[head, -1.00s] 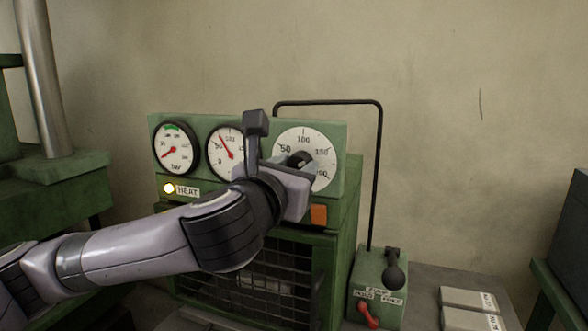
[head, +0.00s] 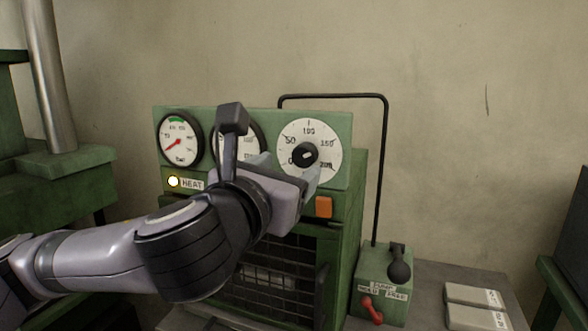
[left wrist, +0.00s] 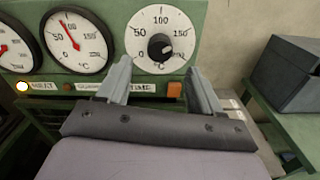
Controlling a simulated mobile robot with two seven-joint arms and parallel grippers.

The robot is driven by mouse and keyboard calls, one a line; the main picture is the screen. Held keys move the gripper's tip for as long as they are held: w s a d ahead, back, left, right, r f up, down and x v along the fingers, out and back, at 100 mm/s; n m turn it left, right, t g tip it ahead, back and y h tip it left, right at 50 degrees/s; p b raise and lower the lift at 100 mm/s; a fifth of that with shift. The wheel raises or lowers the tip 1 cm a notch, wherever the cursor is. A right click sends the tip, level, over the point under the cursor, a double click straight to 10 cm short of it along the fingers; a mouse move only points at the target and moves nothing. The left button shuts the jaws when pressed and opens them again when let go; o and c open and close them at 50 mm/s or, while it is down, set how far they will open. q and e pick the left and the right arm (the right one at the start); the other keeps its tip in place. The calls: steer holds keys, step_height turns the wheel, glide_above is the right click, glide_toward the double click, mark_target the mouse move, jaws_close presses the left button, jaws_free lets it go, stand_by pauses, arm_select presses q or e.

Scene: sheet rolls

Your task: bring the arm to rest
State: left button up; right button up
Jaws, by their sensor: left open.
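My left arm comes in from the left in the head view, and its gripper (head: 289,174) is in front of the green control panel (head: 344,150). In the left wrist view the two fingers of the left gripper (left wrist: 160,85) are apart with nothing between them. The black knob (head: 305,155) with its white dial is just beyond the fingertips, clear of them. It also shows in the left wrist view (left wrist: 160,46), above and between the fingers. My right gripper is in neither view.
A pressure gauge (head: 179,140) and a lit HEAT lamp (head: 173,181) are on the panel's left; my wrist partly hides the middle gauge. An orange switch (head: 323,207) is below the dial. A green pump box (head: 381,285) with a red lever (head: 371,310) and pale blocks (head: 474,294) stand right.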

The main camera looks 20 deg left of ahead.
arm_select(q)
steer(key=shift+s, duration=0.8)
steer(key=s+d+f+n+g+h, duration=0.1)
steer(key=s+f+n+g, duration=0.25)
steer(key=f+n, duration=0.75)
steer(key=s+f+n+g+h, duration=0.15)
steer(key=f+n+g, duration=0.25)
steer(key=f+n, duration=0.7)
steer(key=s+a+f+n+g+y, duration=0.1)
steer(key=s+a+f+n+g, duration=0.25)
steer(key=s+f+n, duration=0.5)
steer(key=s+a+f+n+g+y, duration=0.25)
steer(key=s+a+f+n, duration=0.3)
steer(key=s+f, duration=0.6)
steer(key=w+d+f+t+h, duration=0.2)
steer(key=w+d+f+t, duration=0.1)
steer(key=w+f+t, duration=0.3)
step_height(320, 180, down, 5)
steer(key=shift+w+d+r+h, duration=0.2)
steer(key=shift+w+d+h, duration=0.1)
steer(key=shift+w, duration=0.9)
